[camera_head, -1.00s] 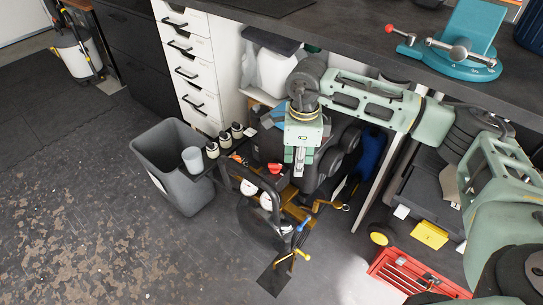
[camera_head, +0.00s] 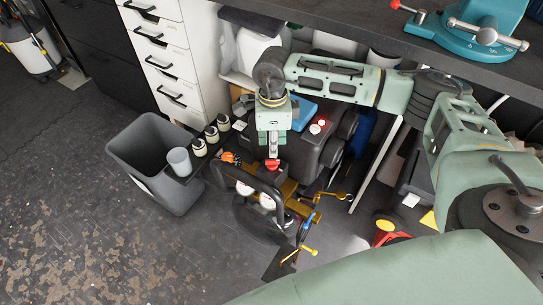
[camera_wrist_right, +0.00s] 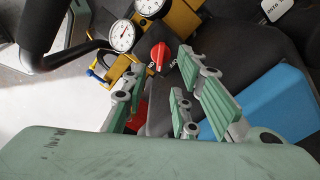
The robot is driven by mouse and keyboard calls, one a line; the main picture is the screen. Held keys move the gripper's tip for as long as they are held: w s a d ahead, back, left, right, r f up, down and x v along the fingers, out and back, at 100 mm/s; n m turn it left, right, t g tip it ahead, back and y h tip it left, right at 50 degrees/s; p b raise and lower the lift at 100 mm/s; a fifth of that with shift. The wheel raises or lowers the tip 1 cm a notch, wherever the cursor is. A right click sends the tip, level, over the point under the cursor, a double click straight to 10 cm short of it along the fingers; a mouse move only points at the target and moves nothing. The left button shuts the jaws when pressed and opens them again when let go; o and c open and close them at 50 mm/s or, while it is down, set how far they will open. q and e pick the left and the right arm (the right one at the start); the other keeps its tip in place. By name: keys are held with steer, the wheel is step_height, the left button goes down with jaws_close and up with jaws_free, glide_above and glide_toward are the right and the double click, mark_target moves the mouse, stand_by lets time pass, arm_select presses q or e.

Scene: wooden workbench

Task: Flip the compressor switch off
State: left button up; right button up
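The compressor (camera_head: 300,152) is a dark machine on the floor under the bench, with white gauges and a yellow manifold. Its red switch (camera_head: 272,163) shows just below my right gripper (camera_head: 272,153). In the right wrist view the red switch knob (camera_wrist_right: 158,56) stands tilted on a dark housing, with small white lettering beside it. My right gripper (camera_wrist_right: 155,80) has its green fingers spread, with the knob just beyond the fingertips. No contact with the knob is clear. My left gripper is not in view.
A grey bin (camera_head: 158,160) stands left of the compressor, with several small jars beside it. White drawers (camera_head: 165,55) and the dark bench top (camera_head: 350,30) with a teal vise (camera_head: 480,28) lie behind. A blue item (camera_wrist_right: 262,105) lies right of the fingers.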

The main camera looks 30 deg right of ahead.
mark_target(272, 161)
step_height(272, 161, down, 7)
steer(key=shift+w+r, duration=0.1)
steer(key=shift+r, duration=0.1)
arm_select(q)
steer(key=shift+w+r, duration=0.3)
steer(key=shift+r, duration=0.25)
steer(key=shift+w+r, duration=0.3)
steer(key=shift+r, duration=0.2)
arm_select(e)
jaws_close()
